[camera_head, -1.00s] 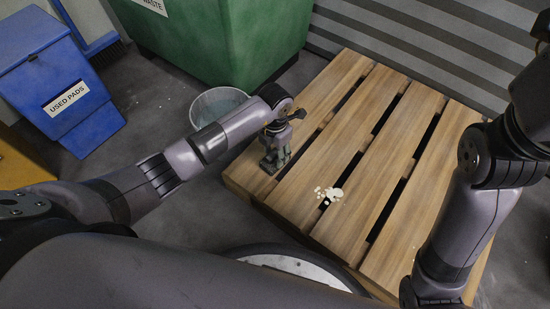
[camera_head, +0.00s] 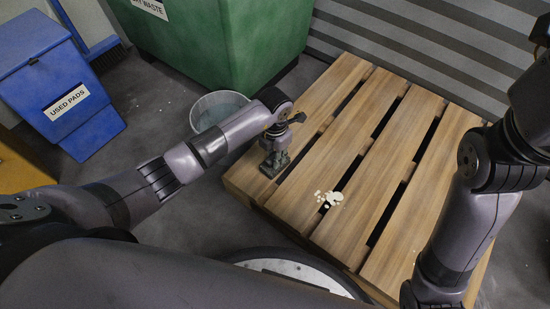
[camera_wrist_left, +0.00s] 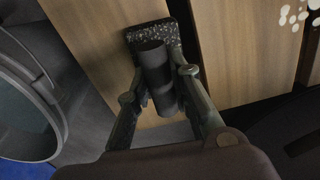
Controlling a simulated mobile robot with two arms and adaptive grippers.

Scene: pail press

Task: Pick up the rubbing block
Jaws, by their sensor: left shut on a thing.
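The rubbing block shows in the left wrist view as a dark cylindrical handle (camera_wrist_left: 155,75) on a speckled dark base (camera_wrist_left: 160,30). In the head view its dark base (camera_head: 269,171) is at the pallet's left edge, mostly hidden by my gripper. My left gripper (camera_head: 274,160) points down over it. In the left wrist view its two fingers (camera_wrist_left: 158,92) are closed on the handle from both sides. I cannot tell whether the base touches the boards. My right gripper is out of view; only my right arm shows.
The wooden pallet (camera_head: 345,150) has dark gaps between its boards. White crumbs (camera_head: 332,198) lie on it. A clear bucket (camera_head: 215,106) stands left of it, by a green waste bin (camera_head: 230,45).

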